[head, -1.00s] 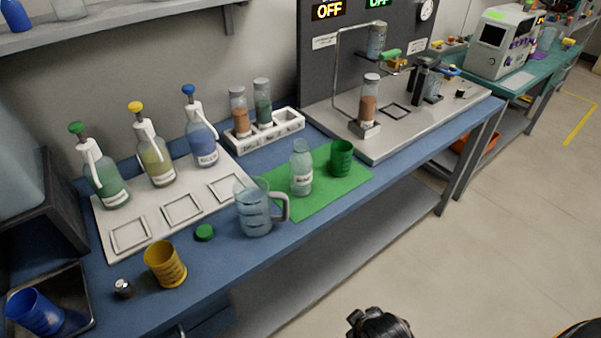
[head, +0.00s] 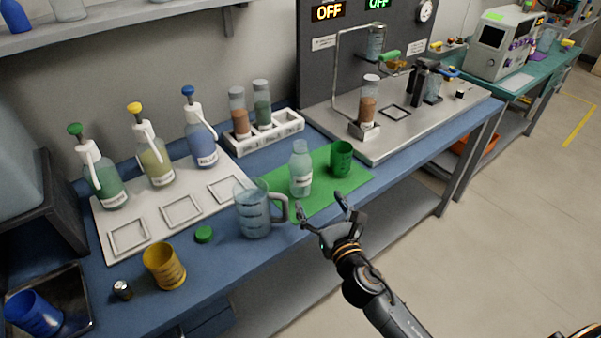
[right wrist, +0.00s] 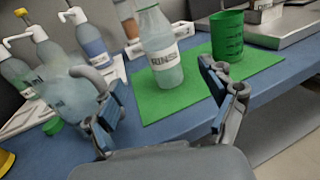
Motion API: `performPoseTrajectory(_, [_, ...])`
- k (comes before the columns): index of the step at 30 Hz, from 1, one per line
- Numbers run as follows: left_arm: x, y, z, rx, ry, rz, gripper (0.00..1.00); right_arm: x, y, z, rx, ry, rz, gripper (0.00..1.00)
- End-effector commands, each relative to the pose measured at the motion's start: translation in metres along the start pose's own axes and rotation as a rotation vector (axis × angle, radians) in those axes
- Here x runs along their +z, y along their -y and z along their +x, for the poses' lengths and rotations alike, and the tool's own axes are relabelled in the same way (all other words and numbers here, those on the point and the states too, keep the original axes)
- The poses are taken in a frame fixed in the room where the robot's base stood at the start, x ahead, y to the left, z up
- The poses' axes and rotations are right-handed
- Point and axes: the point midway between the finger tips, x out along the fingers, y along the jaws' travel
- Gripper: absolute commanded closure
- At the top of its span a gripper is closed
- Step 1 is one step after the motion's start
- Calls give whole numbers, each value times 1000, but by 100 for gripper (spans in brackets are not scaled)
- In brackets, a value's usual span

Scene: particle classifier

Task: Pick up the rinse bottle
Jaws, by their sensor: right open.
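The rinse bottle (head: 300,172) is clear with a white label and stands upright on the green mat (head: 322,201). It also shows in the right wrist view (right wrist: 158,50), where its label reads "RINS". My right gripper (head: 321,211) is open and empty at the front edge of the bench, on the near side of the bottle. In the right wrist view its fingers (right wrist: 165,118) are spread wide, with the bottle beyond and roughly between them, apart from both. My left gripper is not in view.
A clear jug (head: 254,212) stands just left of the bottle, its handle close to my left-hand finger. A green cup (head: 341,159) stands right of the bottle. Three pump bottles stand on a white board (head: 150,230) at the left. A yellow cup (head: 163,267) is at the front left.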

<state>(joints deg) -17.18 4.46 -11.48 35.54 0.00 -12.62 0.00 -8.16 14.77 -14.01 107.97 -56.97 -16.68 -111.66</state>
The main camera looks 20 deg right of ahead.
Motion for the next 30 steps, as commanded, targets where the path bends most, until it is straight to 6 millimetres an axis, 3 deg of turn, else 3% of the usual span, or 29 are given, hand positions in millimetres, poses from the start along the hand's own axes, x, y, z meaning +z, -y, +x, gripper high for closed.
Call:
performPoseTrajectory(10, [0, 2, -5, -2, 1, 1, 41, 2, 0, 64, -1, 2, 1, 17])
performPoseTrajectory(19, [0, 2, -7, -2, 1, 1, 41, 2, 0, 89, -2, 0, 3, 17])
performPoseTrajectory(30, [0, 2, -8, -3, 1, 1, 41, 2, -2, 132, -1, 0, 3, 17])
